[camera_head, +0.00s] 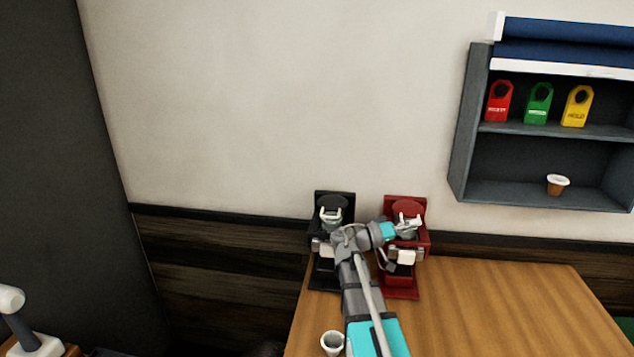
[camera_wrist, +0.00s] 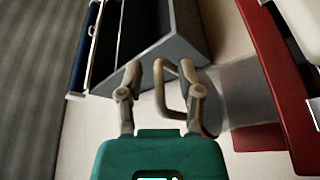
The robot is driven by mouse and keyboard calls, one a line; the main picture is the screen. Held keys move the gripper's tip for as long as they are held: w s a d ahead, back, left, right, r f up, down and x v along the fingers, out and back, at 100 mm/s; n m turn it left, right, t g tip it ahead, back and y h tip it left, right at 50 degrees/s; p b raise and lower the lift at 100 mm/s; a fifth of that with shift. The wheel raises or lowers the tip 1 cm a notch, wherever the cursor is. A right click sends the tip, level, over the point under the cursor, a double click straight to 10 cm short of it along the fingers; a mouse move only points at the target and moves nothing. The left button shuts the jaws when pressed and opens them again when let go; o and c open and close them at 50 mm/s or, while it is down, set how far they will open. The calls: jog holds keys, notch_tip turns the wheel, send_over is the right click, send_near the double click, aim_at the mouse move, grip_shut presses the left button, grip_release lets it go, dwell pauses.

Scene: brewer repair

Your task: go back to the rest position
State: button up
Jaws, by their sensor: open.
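My gripper (camera_wrist: 159,72) is open, with its two fingers spread apart in the wrist view. A tan loop handle (camera_wrist: 161,88) shows between the fingers; I cannot tell whether they touch it. The handle leads to a grey cylindrical part (camera_wrist: 235,90) on the red brewer (camera_wrist: 280,70). In the head view my arm reaches over the table to the front of the red brewer (camera_head: 402,283), and my gripper (camera_head: 406,229) is small and partly merges with the brewer's parts. The black brewer (camera_head: 323,277) stands to the left, partly hidden by my arm.
A white cup (camera_head: 332,342) stands near the table's left edge, beside my arm. The wooden table (camera_head: 510,310) is clear on the right. A wall shelf (camera_head: 515,193) holds red, green and yellow tags (camera_head: 538,103) and a small brown cup (camera_head: 557,185).

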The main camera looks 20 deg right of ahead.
jog(key=shift+w+a+f+y+p, duration=0.1)
jog(key=shift+a+f+y+p, duration=0.35)
jog(key=shift+a, duration=0.5)
jog(key=s+a+f+n+t+y+p, duration=0.3)
jog(key=a+f+n+y+p, duration=0.3)
jog(key=a+f+y, duration=0.5)
jog(key=s+a+r+n+y+p, duration=0.1)
jog(key=s+a+n+y+p, duration=0.1)
jog(key=a, duration=0.7)
jog(key=s+a+r+n+y+p, duration=0.1)
jog(key=a+y+p, duration=0.3)
jog(key=a, duration=0.6)
jog(key=shift+s+r+n+t+y, duration=0.2)
jog(key=shift+s+n+t+y, duration=0.3)
jog(key=shift+y, duration=0.55)
